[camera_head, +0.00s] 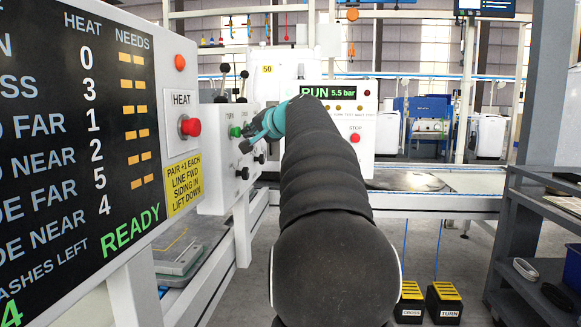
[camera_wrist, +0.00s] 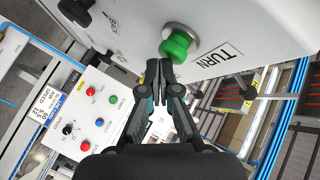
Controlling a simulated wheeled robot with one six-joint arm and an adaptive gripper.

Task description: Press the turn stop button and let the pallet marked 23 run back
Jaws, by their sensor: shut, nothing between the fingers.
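A white control box (camera_head: 212,190) marked TURN carries a green button (camera_head: 236,131) and dark knobs. In the wrist view the green button (camera_wrist: 178,45) sits in a metal collar beside the TURN label (camera_wrist: 222,58). My gripper (camera_head: 244,142) is shut and empty, its tips close to the green button. In the wrist view its fingertips (camera_wrist: 160,66) are just below the button; I cannot tell whether they touch it. No number 23 is readable on any pallet. A grey plate (camera_head: 180,258) lies in the line at the lower left, with no marking readable.
A red HEAT button (camera_head: 190,127) is on the scoreboard's edge at left. A red STOP button (camera_head: 355,138) is on the RUN panel behind my arm. Two foot pedals, one marked TURN (camera_head: 443,302), stand on the floor. A dark shelf cart (camera_head: 530,230) is at right.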

